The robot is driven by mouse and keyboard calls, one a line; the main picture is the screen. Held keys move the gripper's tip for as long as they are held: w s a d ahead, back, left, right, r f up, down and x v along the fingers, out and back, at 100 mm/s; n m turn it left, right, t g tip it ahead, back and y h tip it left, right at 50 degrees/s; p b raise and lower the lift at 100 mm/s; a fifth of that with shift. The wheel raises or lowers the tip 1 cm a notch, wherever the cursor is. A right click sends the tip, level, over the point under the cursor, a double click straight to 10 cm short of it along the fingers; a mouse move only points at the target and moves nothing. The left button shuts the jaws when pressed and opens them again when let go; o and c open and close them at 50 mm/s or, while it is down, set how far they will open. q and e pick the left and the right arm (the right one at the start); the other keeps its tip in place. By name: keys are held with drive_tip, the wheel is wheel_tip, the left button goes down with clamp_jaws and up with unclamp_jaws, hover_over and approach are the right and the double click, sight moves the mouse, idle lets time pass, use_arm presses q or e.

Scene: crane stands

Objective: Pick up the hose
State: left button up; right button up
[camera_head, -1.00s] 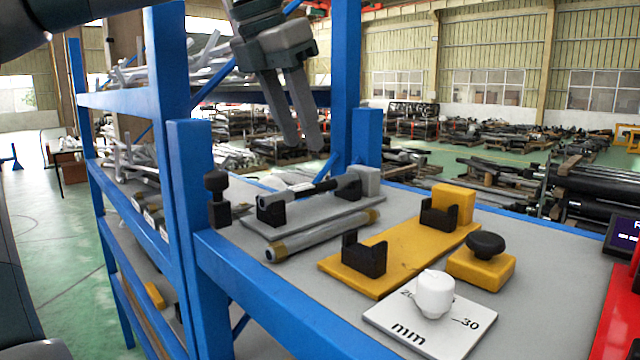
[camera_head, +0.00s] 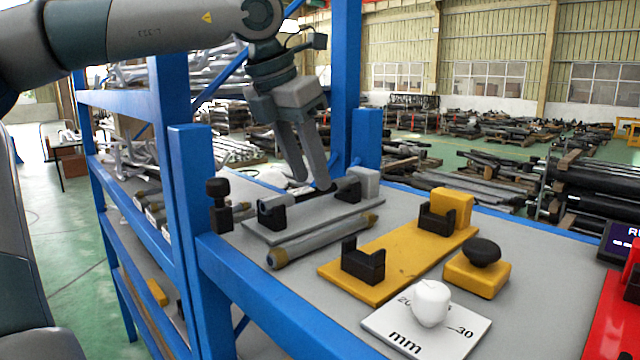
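Two long parts could be the hose; I cannot tell which. A dark, slim rod-like part (camera_head: 300,195) lies across two black cradles on a grey stand plate (camera_head: 313,218). A grey tube with brass-coloured ends (camera_head: 325,241) lies on the table in front of that plate. My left gripper (camera_head: 313,182) points down over the slim part. Its two fingers are apart, with the tips at the part's middle and hiding some of it. Whether they touch it is not clear. My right gripper is not in view.
A yellow stand (camera_head: 400,262) with black cradles is right of the tube. A yellow block with a black knob (camera_head: 479,266) and a white plate with a white knob (camera_head: 425,335) stand nearer. Blue rack posts (camera_head: 190,230) rise at the left. A red device (camera_head: 615,320) is at the right edge.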

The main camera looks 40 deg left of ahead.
use_arm(q)
drive_tip(key=shift+x, duration=1.1)
drive_tip(key=shift+r, duration=0.1)
clamp_jaws()
